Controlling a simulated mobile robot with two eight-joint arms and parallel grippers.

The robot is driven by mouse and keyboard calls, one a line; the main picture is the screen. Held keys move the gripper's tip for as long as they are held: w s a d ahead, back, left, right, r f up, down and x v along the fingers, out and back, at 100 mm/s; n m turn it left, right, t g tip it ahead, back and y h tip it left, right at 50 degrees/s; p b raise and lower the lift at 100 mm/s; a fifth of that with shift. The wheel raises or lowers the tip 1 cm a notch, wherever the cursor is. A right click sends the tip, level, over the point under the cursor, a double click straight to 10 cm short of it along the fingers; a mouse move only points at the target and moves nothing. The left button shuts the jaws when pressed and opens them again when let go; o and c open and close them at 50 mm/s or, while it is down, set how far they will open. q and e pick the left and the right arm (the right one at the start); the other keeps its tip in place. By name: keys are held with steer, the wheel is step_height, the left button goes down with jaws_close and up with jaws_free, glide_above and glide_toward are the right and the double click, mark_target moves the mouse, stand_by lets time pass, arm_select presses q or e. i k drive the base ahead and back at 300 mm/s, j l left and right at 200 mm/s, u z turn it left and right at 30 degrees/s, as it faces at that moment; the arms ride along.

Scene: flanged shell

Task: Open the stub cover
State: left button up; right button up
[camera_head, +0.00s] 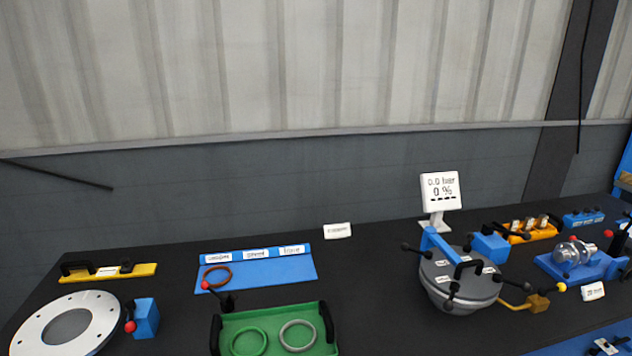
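A round grey vessel (447,296) stands on the dark table at the right. Its flat grey lid (462,276) lies on it, with a black bar handle, small white labels and several black-knobbed levers around the rim. A shiny metal flanged piece (573,254) sits on a blue base (577,270) farther right. I cannot tell which part is named the stub cover. Neither of my grippers is in view.
A green tray (274,319) holds a green and a grey ring. A blue board (281,273) bears a brown ring. A white flanged disc (92,323) lies at left, near a yellow bar (140,270). A display (440,193) reads 0.0 bar, 0 %. Table between tray and vessel is clear.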

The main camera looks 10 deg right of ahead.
mark_target(473, 271)
steer(key=z, duration=1.3)
